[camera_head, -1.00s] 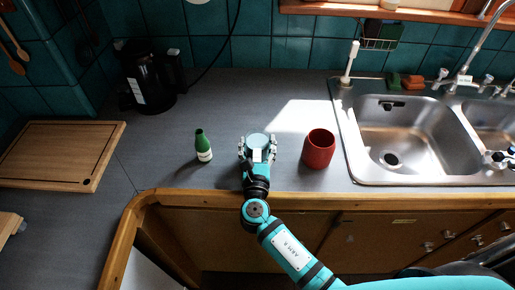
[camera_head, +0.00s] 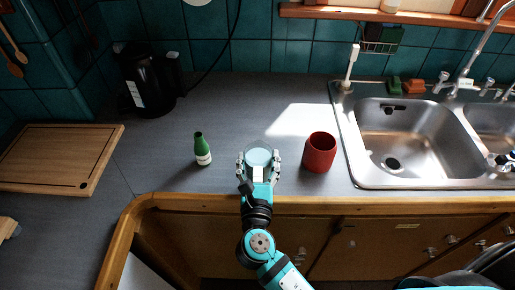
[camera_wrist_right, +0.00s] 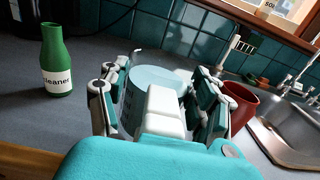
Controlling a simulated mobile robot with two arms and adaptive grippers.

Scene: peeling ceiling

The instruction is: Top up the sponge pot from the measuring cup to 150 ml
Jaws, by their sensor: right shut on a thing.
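My right gripper (camera_head: 259,168) is shut on the measuring cup (camera_head: 259,157), a clear cup of pale blue liquid, near the counter's front edge. In the right wrist view the cup (camera_wrist_right: 158,80) sits between the fingers and looks about upright; the fingers and palm hide much of its wall and any scale. I cannot tell whether its base touches the counter. The red pot (camera_head: 320,153), apparently the sponge pot, stands upright to the right, apart from the cup. It also shows in the right wrist view (camera_wrist_right: 238,106). Its contents are not visible. My left gripper is not in view.
A green cleaner bottle (camera_head: 202,150) stands left of the cup. The steel sink (camera_head: 350,165) lies right of the red pot. A cutting board (camera_head: 60,150) and a black kettle (camera_head: 148,80) are at left. The counter behind the cup is clear.

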